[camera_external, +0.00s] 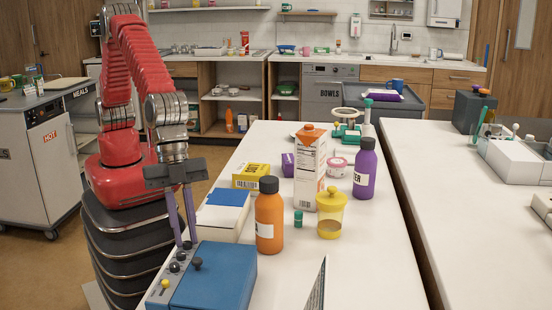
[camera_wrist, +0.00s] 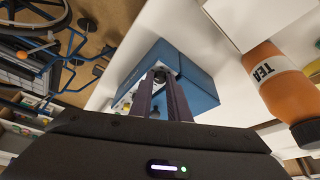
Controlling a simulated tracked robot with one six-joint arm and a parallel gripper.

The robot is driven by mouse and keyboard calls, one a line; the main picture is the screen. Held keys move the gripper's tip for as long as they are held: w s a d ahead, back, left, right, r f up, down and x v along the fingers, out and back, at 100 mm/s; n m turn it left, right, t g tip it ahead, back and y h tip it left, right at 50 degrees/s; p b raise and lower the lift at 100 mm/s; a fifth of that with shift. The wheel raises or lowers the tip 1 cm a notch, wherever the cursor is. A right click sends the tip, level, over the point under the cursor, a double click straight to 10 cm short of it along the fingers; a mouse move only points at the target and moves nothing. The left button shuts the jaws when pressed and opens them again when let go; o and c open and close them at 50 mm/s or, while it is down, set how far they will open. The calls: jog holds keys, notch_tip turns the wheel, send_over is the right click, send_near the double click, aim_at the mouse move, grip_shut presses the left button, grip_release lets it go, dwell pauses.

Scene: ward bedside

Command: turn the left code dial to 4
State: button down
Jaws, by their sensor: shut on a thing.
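A blue box (camera_external: 220,272) with a grey control strip stands at the near left of the white table; it also shows in the wrist view (camera_wrist: 196,88). A row of small dark dials and a yellow knob (camera_external: 165,284) sit on the strip. My gripper (camera_external: 186,241) points down with its two purple fingers around the dial at the far end of the row, shut on it. In the wrist view the fingertips (camera_wrist: 160,76) meet at the strip and mostly hide this dial. Its number marks are too small to read. The other dials (camera_external: 178,262) are free.
A dark knob (camera_external: 197,264) stands up from the box's lid. An orange bottle (camera_external: 269,218) stands close behind the box, and a white case with a blue top (camera_external: 228,198) lies beside my gripper.

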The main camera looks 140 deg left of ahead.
jog(key=shift+a+m, duration=0.15)
jog(key=shift+m, duration=0.55)
jog(key=shift+h, duration=0.3)
jog(key=c, duration=2)
grip_release()
jog(key=shift+r, duration=0.15)
jog(key=v, duration=1.3)
jog(key=shift+s+r, duration=0.1)
jog(key=shift+r, duration=0.05)
